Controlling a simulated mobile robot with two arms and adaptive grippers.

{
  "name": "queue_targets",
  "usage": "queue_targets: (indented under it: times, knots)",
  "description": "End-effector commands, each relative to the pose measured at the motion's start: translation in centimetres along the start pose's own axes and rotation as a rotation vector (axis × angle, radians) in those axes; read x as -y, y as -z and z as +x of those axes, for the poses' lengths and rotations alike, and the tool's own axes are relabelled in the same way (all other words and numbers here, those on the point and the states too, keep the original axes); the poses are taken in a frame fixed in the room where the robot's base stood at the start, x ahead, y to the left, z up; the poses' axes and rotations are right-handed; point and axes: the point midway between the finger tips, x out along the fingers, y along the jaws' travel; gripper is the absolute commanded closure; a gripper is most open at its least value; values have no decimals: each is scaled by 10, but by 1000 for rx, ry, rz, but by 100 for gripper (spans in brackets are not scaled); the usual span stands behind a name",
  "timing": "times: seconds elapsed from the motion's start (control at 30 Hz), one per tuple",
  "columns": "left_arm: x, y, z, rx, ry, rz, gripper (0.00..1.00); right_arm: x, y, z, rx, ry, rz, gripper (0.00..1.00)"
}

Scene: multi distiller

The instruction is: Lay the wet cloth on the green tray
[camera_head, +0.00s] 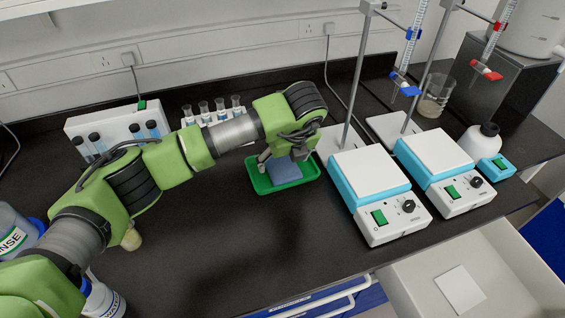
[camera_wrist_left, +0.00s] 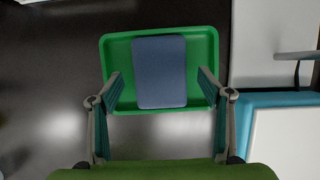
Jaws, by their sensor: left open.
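The wet cloth (camera_head: 286,172) is a flat, folded blue-grey rectangle. It lies inside the green tray (camera_head: 262,186) on the dark bench; in the left wrist view the cloth (camera_wrist_left: 160,72) rests near the middle of the tray (camera_wrist_left: 118,48), within its rim. My left gripper (camera_head: 282,154) is over the tray's far part. In the left wrist view its two fingers (camera_wrist_left: 160,88) are spread wide, one on each side of the cloth, with nothing between them held. Part of the tray's back is hidden behind the gripper in the head view. My right gripper is not in view.
Two hotplate stirrers (camera_head: 372,184) (camera_head: 440,165) with burette stands are right of the tray. A rack of small tubes (camera_head: 214,112) and a white box of vials (camera_head: 118,130) stand behind my arm. The front middle bench is clear.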

Motion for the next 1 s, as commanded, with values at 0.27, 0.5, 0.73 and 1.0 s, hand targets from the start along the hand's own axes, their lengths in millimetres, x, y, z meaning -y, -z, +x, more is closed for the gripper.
queue_targets:
  times: [0.27, 0.5, 0.73, 1.0]
  knots:
    - [1, 0, -60, 4, 3, 0, 29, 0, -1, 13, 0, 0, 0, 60]
    - [0, 1, -93, 1, 0, 0, 29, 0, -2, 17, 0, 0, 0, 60]
    - [0, 1, -99, 0, 0, 0, 29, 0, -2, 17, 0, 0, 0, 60]
    - [0, 1, -99, 0, 0, 0, 29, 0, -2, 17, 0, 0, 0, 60]
